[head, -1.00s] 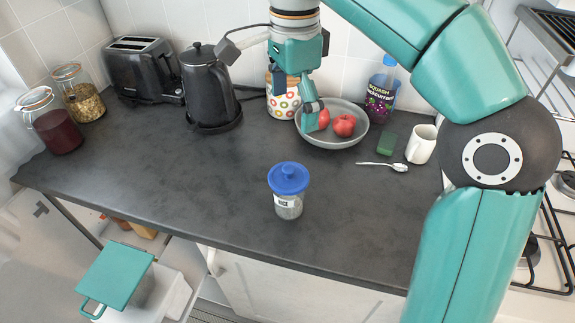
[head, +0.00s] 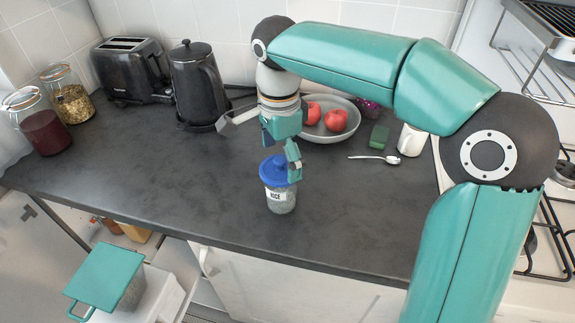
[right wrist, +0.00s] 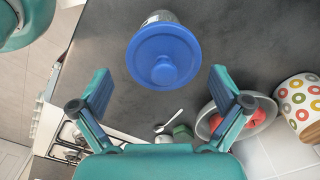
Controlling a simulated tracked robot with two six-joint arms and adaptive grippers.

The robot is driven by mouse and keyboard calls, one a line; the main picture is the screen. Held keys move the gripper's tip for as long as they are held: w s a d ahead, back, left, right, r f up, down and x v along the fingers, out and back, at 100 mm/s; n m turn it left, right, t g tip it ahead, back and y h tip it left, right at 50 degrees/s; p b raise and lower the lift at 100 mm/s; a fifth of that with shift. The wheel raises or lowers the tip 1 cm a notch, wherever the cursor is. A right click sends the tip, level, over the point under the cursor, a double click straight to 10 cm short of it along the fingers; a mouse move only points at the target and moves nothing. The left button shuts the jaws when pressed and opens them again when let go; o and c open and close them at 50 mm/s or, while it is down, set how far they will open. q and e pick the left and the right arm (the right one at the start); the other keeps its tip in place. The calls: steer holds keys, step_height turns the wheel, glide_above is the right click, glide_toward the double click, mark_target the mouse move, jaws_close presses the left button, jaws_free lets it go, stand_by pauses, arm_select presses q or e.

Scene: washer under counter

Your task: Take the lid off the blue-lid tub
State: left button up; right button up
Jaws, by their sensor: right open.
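The tub (head: 280,200) stands upright on the dark counter near its front edge. It is clear, with a label reading RICE and grey contents. Its blue lid (head: 271,172) is on top and has a round knob, which faces the camera in the right wrist view (right wrist: 164,70). My right gripper (head: 280,162) is at the lid in the head view, one finger hiding its right side. In the right wrist view its fingers (right wrist: 160,92) are wide apart, with the lid beyond and between them, and nothing is gripped.
Behind stand a black kettle (head: 199,85), a toaster (head: 132,68) and a grey bowl (head: 343,133) of red fruit. A spoon (head: 375,158), green sponge (head: 379,135) and white mug (head: 411,140) lie to the right. Two jars (head: 68,95) stand left. The counter left of the tub is clear.

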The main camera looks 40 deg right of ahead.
steer(key=shift+w+d+f, duration=0.1)
steer(key=shift+w+f, duration=0.35)
steer(key=shift+f, duration=0.25)
steer(key=shift+s+r, duration=0.2)
steer(key=shift+s, duration=0.1)
steer(key=shift+c, duration=1.4)
steer(key=shift+w, duration=0.1)
steer(key=c, duration=0.5)
steer(key=shift+s, duration=0.3)
steer(key=c, duration=0.8)
steer(key=shift+w, duration=0.1)
steer(key=shift+c, duration=0.5)
steer(key=shift+f, duration=0.15)
